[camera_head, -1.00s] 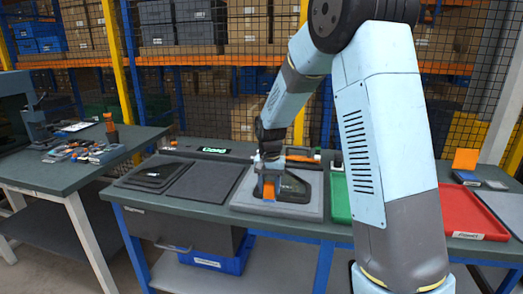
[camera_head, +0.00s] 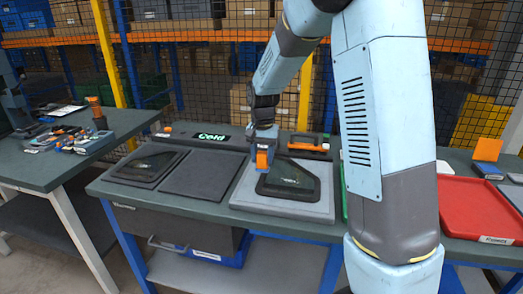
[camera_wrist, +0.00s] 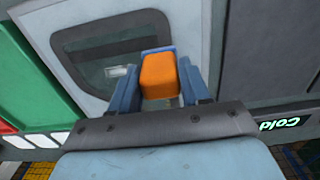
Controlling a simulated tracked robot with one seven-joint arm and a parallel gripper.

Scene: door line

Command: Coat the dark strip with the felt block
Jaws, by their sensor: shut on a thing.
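A dark-edged glass pane (camera_head: 288,180) lies on a pale grey pad (camera_head: 290,207) on the bench. The dark strip runs around the pane's edge; the pane also shows in the wrist view (camera_wrist: 112,45). My gripper (camera_head: 262,150) is shut on an orange block (camera_head: 262,160), which I take for the felt block. In the wrist view the block (camera_wrist: 159,76) sits between the fingers, over the pane's edge. Its underside is hidden, so I cannot tell whether it touches the strip. Any coating on the strip is too small to make out.
A lit "Cold" sign (camera_head: 213,137) is on the bench's back ledge. A second dark pane (camera_head: 148,165) and a bare dark pad (camera_head: 203,176) lie left. An orange-handled tool (camera_head: 308,147) lies behind the pane. A red tray (camera_head: 478,207) stands right.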

